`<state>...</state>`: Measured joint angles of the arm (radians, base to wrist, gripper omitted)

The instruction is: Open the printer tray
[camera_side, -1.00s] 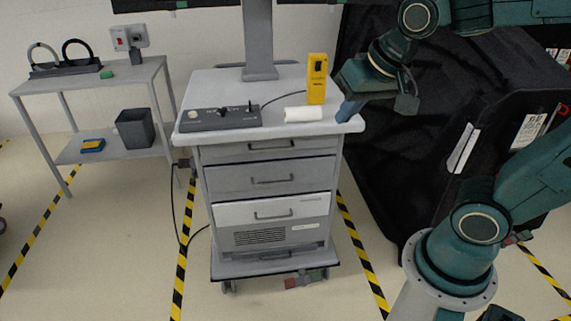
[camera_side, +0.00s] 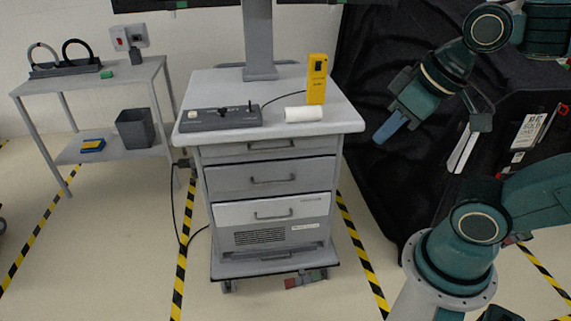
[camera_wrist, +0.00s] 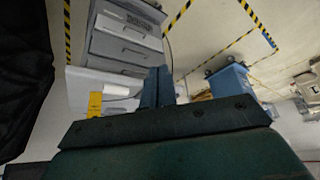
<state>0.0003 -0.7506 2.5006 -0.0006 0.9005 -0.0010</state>
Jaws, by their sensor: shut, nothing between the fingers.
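The grey cart (camera_side: 215,180) stands upright in the middle of the side view, with several fronts, each with a bar handle. The lowest front (camera_side: 270,212) is lighter, with a handle (camera_side: 273,216) and a dark vent grille below it. It looks like the printer unit. All fronts appear closed. The cart's drawer fronts (camera_wrist: 122,50) also show in the wrist view, at the upper left. My gripper (camera_side: 384,132) is shut and empty, with blue fingers pointing down and left. It is right of the cart, apart from it. The fingers also show in the wrist view (camera_wrist: 157,80).
On the cart top are a yellow device (camera_side: 317,79), a white roll (camera_side: 303,114) and a control panel (camera_side: 220,117). A black covered shape (camera_side: 375,190) stands right of the cart. A side table (camera_side: 90,82) stands left. Floor before the cart is clear.

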